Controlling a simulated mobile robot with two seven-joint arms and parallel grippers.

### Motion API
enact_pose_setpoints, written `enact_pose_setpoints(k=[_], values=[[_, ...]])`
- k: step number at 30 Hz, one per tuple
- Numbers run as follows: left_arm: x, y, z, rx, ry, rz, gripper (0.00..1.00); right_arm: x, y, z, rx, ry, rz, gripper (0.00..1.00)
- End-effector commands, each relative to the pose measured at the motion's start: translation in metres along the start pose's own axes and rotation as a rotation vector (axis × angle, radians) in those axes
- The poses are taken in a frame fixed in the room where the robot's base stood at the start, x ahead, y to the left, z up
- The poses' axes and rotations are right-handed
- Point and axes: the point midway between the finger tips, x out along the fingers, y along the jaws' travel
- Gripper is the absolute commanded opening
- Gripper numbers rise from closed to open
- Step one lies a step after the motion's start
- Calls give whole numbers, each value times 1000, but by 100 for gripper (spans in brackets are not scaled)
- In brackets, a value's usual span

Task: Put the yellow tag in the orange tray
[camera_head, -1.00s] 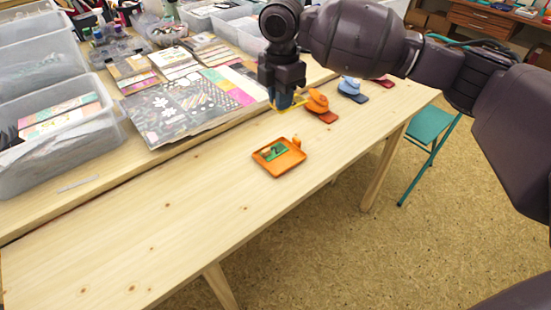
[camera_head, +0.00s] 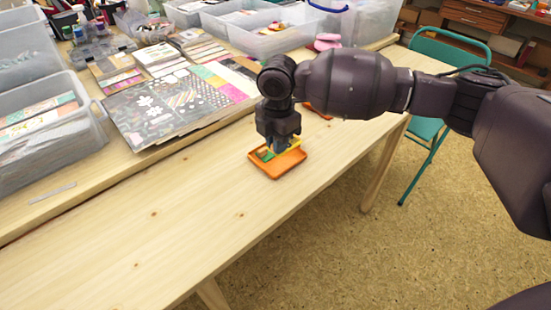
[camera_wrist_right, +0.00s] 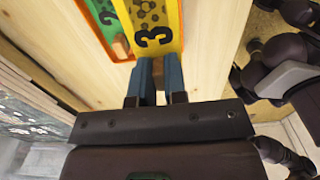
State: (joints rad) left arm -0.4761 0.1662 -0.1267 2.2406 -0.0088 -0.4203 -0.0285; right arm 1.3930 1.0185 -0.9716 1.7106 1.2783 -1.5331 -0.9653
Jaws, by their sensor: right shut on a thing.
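My right gripper (camera_head: 279,150) is shut on the yellow tag (camera_head: 294,144) and holds it over the orange tray (camera_head: 277,174). In the right wrist view the yellow tag (camera_wrist_right: 160,17), marked with a black 3, extends beyond the blue fingertips (camera_wrist_right: 155,75). The tray's orange edge (camera_wrist_right: 88,25) shows beside it at the left. I cannot tell whether the tag touches the tray. A green tag (camera_head: 265,154) marked 2 lies in the tray; it also shows in the right wrist view (camera_wrist_right: 104,17). My left gripper is not in view.
A red-orange pad (camera_head: 318,111) shows partly behind my right arm, and a pink item (camera_head: 327,41) stands farther back. Patterned paper sheets (camera_head: 170,105) and a clear plastic bin (camera_head: 45,140) are at the left. The front tabletop (camera_head: 150,235) is clear.

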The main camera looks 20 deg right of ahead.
Motion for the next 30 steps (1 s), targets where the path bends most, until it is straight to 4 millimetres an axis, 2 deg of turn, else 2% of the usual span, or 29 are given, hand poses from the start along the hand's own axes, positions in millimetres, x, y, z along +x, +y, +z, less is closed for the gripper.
enact_pose_setpoints(k=[5, 11, 16, 21, 29, 30], values=[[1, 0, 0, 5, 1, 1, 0, 3, 0, 0, 0, -1, 2, 0], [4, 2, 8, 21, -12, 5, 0, 33, -1, 0, -1, 1, -6, 0], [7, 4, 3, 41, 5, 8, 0, 58, -1, 1, 0, 1, -6, 0], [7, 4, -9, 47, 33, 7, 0, 57, 0, 1, 0, -2, 3, 0], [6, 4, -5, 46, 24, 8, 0, 59, 0, 1, 0, -1, 3, 0], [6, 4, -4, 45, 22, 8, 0, 59, 0, 1, 0, -1, 3, 14]])
